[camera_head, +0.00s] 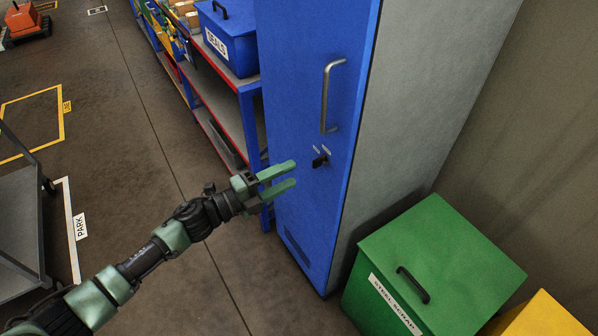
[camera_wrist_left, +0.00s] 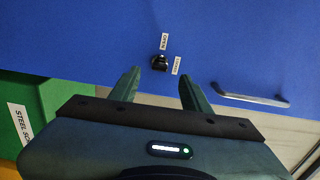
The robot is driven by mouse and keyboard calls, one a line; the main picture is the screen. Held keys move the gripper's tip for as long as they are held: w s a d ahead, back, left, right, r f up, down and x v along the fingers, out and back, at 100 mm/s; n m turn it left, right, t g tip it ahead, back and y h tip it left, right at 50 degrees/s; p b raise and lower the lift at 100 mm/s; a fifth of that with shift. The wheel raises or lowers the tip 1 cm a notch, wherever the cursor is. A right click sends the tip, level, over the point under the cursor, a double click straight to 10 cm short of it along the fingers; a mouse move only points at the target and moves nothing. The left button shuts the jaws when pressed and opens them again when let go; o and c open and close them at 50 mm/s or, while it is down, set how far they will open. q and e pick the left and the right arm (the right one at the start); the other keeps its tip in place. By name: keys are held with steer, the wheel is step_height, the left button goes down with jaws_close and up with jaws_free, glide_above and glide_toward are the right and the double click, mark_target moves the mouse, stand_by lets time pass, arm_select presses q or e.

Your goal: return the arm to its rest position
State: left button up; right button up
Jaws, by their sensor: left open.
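My left arm reaches in from the left of the head view. Its gripper (camera_head: 291,174) has green fingers, held apart and empty. It is in front of the blue cabinet door (camera_head: 300,80), a little left of the black key or knob (camera_head: 320,160) in the lock. In the left wrist view the two fingers (camera_wrist_left: 160,88) stand apart with the dark lock knob (camera_wrist_left: 159,63) beyond them, clear of both. Two small white labels sit beside the knob, one reading OPEN-like text too small to be sure. The door looks closed. My right gripper is in neither view.
The door has a metal handle (camera_head: 327,95) above the lock. A green steel scrap bin (camera_head: 440,255) stands at the cabinet's right, a yellow one (camera_head: 540,318) beyond it. A shelf with a blue lidded box (camera_head: 228,38) is behind left. A grey cart (camera_head: 22,215) stands at left; floor between is clear.

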arm_select(q)
steer(key=shift+s+a, duration=0.35)
steer(key=shift+a, duration=0.1)
steer(key=a+f+n+t+y, duration=0.1)
steer(key=a+f+n+y, duration=0.4)
steer(key=f, duration=0.5)
steer(key=a+f+n+t+y, duration=0.1)
steer(key=a+f+n+y, duration=0.2)
steer(key=a+f+n, duration=0.5)
steer(key=s+a+f+n+g+y, duration=0.1)
steer(key=s+f+n+y, duration=0.1)
steer(key=s+f, duration=0.5)
steer(key=s+a+f+n+g+y, duration=0.1)
steer(key=s+f+n+g+y, duration=0.2)
steer(key=f, duration=0.7)
steer(key=s+f+n+g, duration=0.2)
steer(key=s+f, duration=0.4)
steer(key=s, duration=0.6)
steer(key=s+f+n+g+y, duration=0.1)
steer(key=s+f+n+g, duration=0.2)
steer(key=s, duration=1)
steer(key=s+a+f+n+g, duration=0.1)
steer(key=s+f+n+g, duration=0.1)
steer(key=s+f, duration=0.6)
steer(key=s+n, duration=0.1)
steer(key=s, duration=0.4)
steer(key=shift+s+f+g+y, duration=0.15)
steer(key=shift+f+g+y, duration=0.15)
steer(key=shift+f, duration=0.1)
